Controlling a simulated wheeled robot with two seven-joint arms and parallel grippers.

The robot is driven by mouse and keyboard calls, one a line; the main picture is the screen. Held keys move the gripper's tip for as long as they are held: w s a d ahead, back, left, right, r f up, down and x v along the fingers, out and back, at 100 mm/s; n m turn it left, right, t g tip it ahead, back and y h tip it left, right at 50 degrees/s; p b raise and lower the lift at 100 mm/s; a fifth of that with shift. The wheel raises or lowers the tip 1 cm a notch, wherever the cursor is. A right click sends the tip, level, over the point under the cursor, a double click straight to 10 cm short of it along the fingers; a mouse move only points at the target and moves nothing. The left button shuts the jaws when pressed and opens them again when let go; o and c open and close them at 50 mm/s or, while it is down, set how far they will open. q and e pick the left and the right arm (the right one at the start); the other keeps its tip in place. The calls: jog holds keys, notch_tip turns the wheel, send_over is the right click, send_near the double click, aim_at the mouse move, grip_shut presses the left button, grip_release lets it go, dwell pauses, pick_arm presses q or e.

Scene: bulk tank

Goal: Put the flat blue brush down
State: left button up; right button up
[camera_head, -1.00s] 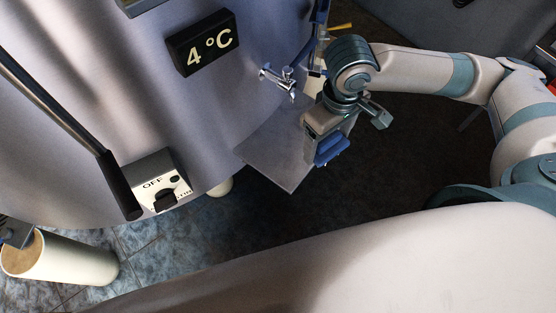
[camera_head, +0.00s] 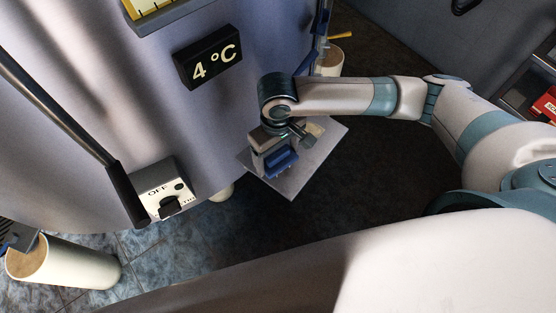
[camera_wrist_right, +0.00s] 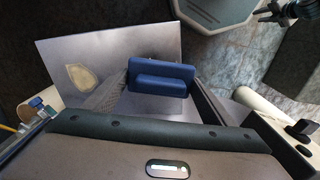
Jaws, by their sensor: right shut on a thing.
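The flat blue brush (camera_head: 282,161) is in my right gripper (camera_head: 276,160), over the grey metal shelf (camera_head: 318,165) on the tank's side. In the right wrist view the brush (camera_wrist_right: 160,78) sits between the two fingers (camera_wrist_right: 160,95), with the shelf (camera_wrist_right: 60,50) behind and below it. I cannot tell whether the brush touches the shelf. My right gripper is shut on the brush.
The steel tank (camera_head: 100,60) fills the left, with a 4 °C display (camera_head: 209,64) and an OFF switch box (camera_head: 165,190). A tan patch (camera_wrist_right: 81,77) lies on the shelf's left part in the wrist view.

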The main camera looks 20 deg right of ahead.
aim_at(278, 163)
jog(key=shift+f, duration=0.1)
notch_tip(278, 163, down, 3)
jog(key=shift+d+r+p, duration=0.1)
jog(key=shift+r+p, duration=0.05)
jog(key=shift+p, duration=0.35)
jog(key=shift+f, duration=0.55)
jog(key=shift+f, duration=0.1)
jog(key=o, duration=0.9)
notch_tip(278, 163, up, 12)
jog(key=shift+r+b, duration=0.15)
jog(key=shift+b, duration=0.85)
